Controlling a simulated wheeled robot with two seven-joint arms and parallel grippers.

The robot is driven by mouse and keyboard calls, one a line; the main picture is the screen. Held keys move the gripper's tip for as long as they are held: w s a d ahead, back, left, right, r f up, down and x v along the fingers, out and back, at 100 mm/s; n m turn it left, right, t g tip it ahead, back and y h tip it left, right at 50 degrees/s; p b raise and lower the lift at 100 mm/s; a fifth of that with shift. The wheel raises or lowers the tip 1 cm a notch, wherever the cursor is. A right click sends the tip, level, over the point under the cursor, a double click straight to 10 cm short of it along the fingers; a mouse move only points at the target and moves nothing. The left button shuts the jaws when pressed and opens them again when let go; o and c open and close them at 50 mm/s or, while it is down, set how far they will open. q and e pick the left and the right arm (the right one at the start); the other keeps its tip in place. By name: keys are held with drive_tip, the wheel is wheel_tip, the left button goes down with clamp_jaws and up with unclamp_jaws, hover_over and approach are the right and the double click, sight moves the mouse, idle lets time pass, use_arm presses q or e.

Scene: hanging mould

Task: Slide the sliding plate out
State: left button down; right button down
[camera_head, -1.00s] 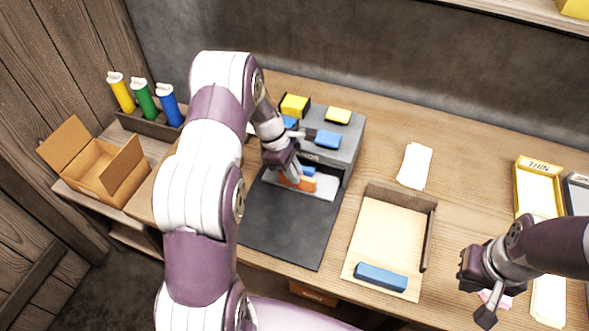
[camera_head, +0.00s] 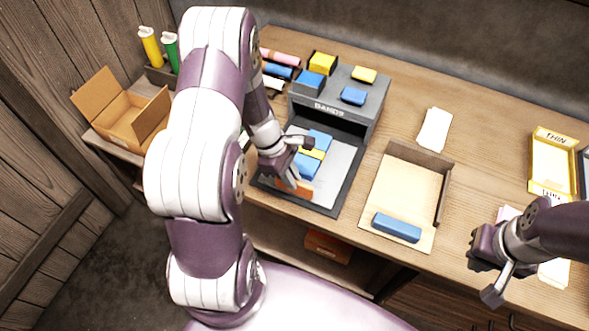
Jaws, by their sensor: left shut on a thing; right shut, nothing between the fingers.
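The sliding plate (camera_head: 338,172) is a light grey sheet that lies on a dark base, extending toward me from under a grey housing marked "BANDS" (camera_head: 322,108). Blue and yellow blocks (camera_head: 312,157) lie on the plate. An orange-brown bar (camera_head: 300,190) is at the plate's front edge. My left gripper (camera_head: 290,178) is shut on this bar; the arm partly hides the plate's left side. My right gripper (camera_head: 482,270) is shut and empty at the lower right, away from the plate.
A shallow cardboard tray (camera_head: 402,185) with a blue bar (camera_head: 397,227) stands right of the housing. Blue and yellow blocks sit on the housing top. An open cardboard box (camera_head: 112,115) is at the left. A white card (camera_head: 434,130) and yellow tray (camera_head: 553,163) lie to the right.

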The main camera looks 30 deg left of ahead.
use_arm(q)
drive_tip(key=shift+s, duration=0.15)
idle(0.3)
drive_tip(key=c, duration=1.2)
unclamp_jaws()
drive_tip(key=shift+s+a, duration=0.1)
drive_tip(key=shift+o, duration=0.3)
drive_tip(key=shift+s+r, duration=0.1)
drive_tip(key=shift+s, duration=0.1)
drive_tip(key=shift+w+a+r, duration=0.1)
drive_tip(key=v, duration=1.2)
drive_tip(key=shift+a+r, duration=0.15)
drive_tip(key=shift+r, duration=0.05)
